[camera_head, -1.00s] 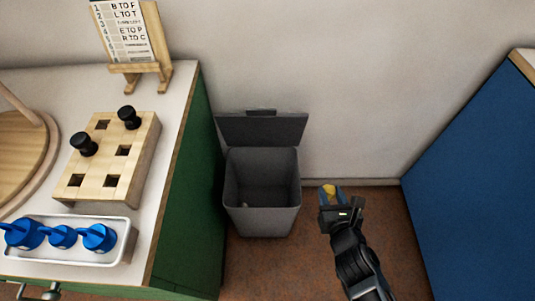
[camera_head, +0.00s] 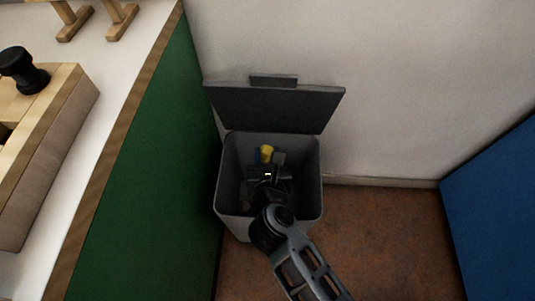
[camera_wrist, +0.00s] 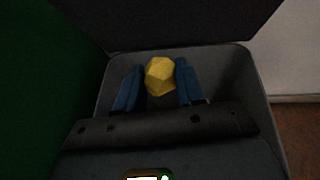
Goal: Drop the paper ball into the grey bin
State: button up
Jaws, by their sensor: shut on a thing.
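The grey bin (camera_head: 315,172) stands on the floor against the wall with its dark lid (camera_head: 275,107) raised at the back. My gripper (camera_head: 266,156) is over the bin's opening, seen from above and within its rim in the head view. In the wrist view my gripper (camera_wrist: 160,80) has its two blue fingers on either side of the yellow paper ball (camera_wrist: 160,76), shut on it. The ball also shows as a small yellow patch in the head view (camera_head: 267,151). The bin's floor is mostly hidden by my gripper and shadow.
A green cabinet side (camera_head: 150,170) with a white top is close on the bin's left. A wooden block with a black knob (camera_head: 22,70) sits on that top. A blue panel (camera_head: 500,190) stands at the right. The brown floor between is clear.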

jog(key=shift+f+b, duration=3)
jog(key=shift+b, duration=0.15)
jog(key=o, duration=1.1)
jog(key=shift+s+r, duration=0.1)
jog(key=p+v, duration=0.3)
jog(key=v, duration=0.4)
jog(key=shift+s+r, duration=0.1)
jog(key=shift+s, duration=0.25)
jog(key=shift+d, duration=0.1)
